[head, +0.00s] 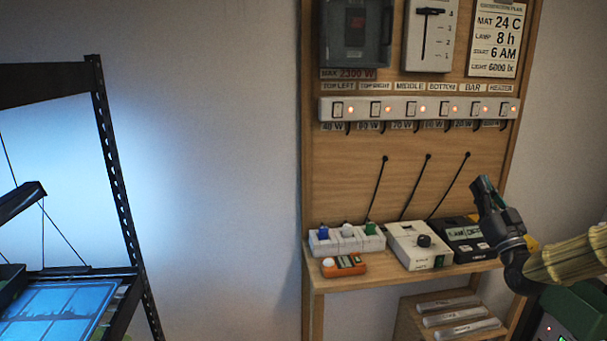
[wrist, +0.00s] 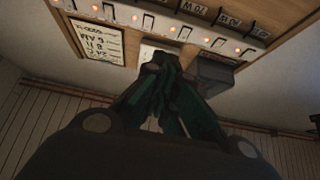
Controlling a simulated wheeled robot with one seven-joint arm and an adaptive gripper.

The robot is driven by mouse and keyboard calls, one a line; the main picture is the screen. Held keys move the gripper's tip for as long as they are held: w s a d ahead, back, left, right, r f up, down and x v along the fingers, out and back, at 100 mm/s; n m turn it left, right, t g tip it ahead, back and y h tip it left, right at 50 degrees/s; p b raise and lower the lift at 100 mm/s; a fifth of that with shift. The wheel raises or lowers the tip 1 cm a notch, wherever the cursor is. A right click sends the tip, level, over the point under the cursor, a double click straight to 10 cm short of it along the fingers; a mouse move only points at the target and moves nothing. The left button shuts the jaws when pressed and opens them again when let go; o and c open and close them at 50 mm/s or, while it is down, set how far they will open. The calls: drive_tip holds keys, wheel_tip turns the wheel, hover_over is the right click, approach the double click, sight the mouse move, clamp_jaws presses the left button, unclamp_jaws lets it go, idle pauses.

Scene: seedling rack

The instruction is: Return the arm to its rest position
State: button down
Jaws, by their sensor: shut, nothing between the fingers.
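My gripper (head: 482,186) is at the right of the head view, in front of the lower right part of the wooden panel (head: 400,165) and above the right end of its shelf. Its fingers point up and to the left. In the wrist view the fingers of my gripper (wrist: 163,62) meet at their tips, with nothing held between them. My arm comes in from the right edge of the head view. The panel also shows at the top of the wrist view, upside down.
A power strip (head: 420,108) with several lit switches crosses the panel. A timer (head: 467,240), a dial box (head: 418,246), a plug block (head: 345,238) and an orange meter (head: 344,265) stand on the shelf. A dark metal rack (head: 110,150) stands left. Bare wall lies between.

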drive_tip(key=a+f+g, duration=0.3)
drive_tip(key=a+f, duration=0.1)
drive_tip(key=f, duration=0.5)
drive_tip(key=a+f+g, duration=0.2)
drive_tip(key=a+f, duration=0.2)
drive_tip(key=f, duration=0.5)
drive_tip(key=s+a+f+g+h, duration=0.1)
drive_tip(key=s+a+f+g, duration=0.3)
drive_tip(key=f, duration=0.5)
drive_tip(key=s+a+f+m+g, duration=0.1)
drive_tip(key=s+a+f+g, duration=0.1)
drive_tip(key=s+f, duration=0.65)
drive_tip(key=s+a+f+g+h, duration=0.1)
drive_tip(key=s+a+f+g, duration=0.25)
drive_tip(key=f, duration=0.75)
drive_tip(key=s+a+f+g, duration=0.1)
drive_tip(key=s+f+g, duration=0.2)
drive_tip(key=s, duration=0.8)
drive_tip(key=s+a+f+g+h, duration=0.1)
drive_tip(key=s+f+g, duration=0.2)
drive_tip(key=s+f, duration=0.3)
drive_tip(key=s+a+f+g, duration=0.2)
drive_tip(key=s+f, duration=0.3)
drive_tip(key=s, duration=1.1)
drive_tip(key=shift+s+f+m+g+h, duration=0.15)
drive_tip(key=shift+f+m+g+h, duration=0.2)
drive_tip(key=shift+g, duration=0.5)
drive_tip(key=shift+r, duration=0.1)
